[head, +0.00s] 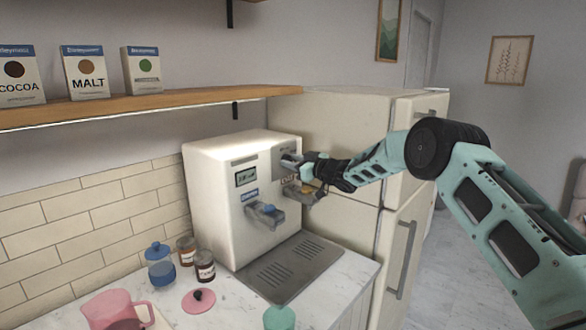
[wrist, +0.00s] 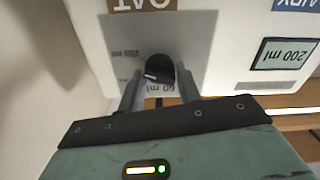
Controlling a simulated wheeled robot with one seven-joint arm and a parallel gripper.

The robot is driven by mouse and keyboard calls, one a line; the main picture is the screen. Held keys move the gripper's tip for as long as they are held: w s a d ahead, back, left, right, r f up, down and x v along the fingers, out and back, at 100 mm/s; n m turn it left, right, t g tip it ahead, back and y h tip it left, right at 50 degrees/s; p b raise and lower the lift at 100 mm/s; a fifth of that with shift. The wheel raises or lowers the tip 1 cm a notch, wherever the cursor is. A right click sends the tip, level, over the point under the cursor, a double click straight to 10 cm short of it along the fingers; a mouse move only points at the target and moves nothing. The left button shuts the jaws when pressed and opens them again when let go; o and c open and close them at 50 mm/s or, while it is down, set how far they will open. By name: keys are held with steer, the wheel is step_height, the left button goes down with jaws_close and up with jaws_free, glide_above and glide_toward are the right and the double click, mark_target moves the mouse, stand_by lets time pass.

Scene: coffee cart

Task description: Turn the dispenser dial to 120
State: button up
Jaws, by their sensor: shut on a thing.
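The dispenser (head: 215,190) is a cream box with a small display (head: 246,177) and two spouts on its front. In the wrist view, which shows it upside down, the display (wrist: 287,54) reads 200 ml. The dark dial (wrist: 158,68) sits on a grey plate (wrist: 203,40) with partly readable ml marks around it. My gripper (wrist: 160,86) has its two fingers on either side of the dial and is shut on it. In the head view my gripper (head: 292,161) is at the upper right of the dispenser front and mostly hides the dial.
A drip tray (head: 290,266) lies below the spouts. Jars (head: 204,265), a blue-lidded pot (head: 160,268), a pink lid (head: 198,300) and a pink jug (head: 115,308) stand on the counter. A fridge (head: 345,120) is behind, and a shelf (head: 150,104) with boxes is above.

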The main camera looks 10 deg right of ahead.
steer(key=n+b, duration=0.2)
steer(key=b, duration=0.1)
steer(key=n+b, duration=0.2)
steer(key=b, duration=0.1)
steer(key=shift+f, duration=0.35)
steer(key=n+b, duration=0.3)
steer(key=b, duration=0.1)
steer(key=shift+r+n, duration=0.1)
steer(key=shift+n, duration=0.3)
steer(key=shift+r+n+b, duration=0.1)
steer(key=shift+n+b, duration=1.05)
steer(key=shift+n, duration=0.05)
steer(key=shift+r, duration=0.1)
steer(key=o, duration=1)
steer(key=b+v, duration=0.5)
steer(key=v, duration=1.2)
steer(key=shift+s, duration=0.2)
